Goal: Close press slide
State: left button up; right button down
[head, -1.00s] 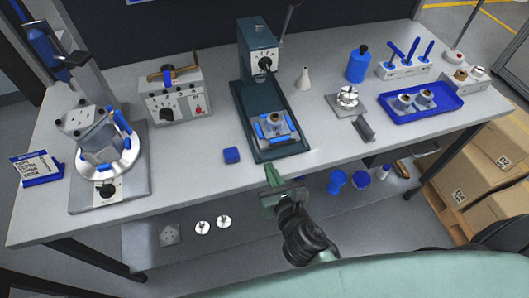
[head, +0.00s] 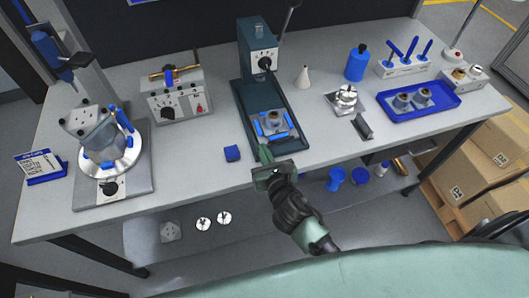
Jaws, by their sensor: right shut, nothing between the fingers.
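The dark green press (head: 257,40) stands at the middle back of the bench, with a long dark base (head: 262,95) running toward the front edge. Its slide (head: 259,129), a grey plate with blue jaws, sits at the front end of the base, out from under the press head. A grey housing with a brown top (head: 274,118) stands upright on the slide between the jaws. My right gripper (head: 264,152) is shut and empty, just in front of the slide at the base's front end. I cannot tell whether it touches. My left gripper is out of view.
A grey control box (head: 177,97) and a round fixture (head: 108,165) stand further left.

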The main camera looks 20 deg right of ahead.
aim_at(251, 116)
jog(key=w, duration=0.7)
jog(key=w+p, duration=0.1)
jog(key=w, duration=0.6)
jog(key=shift+w+a, duration=0.2)
jog(key=shift+w, duration=0.15)
jog(key=shift+r, duration=0.15)
jog(key=shift+w+r, duration=0.1)
jog(key=shift+r, duration=0.05)
jog(key=shift+d, duration=0.1)
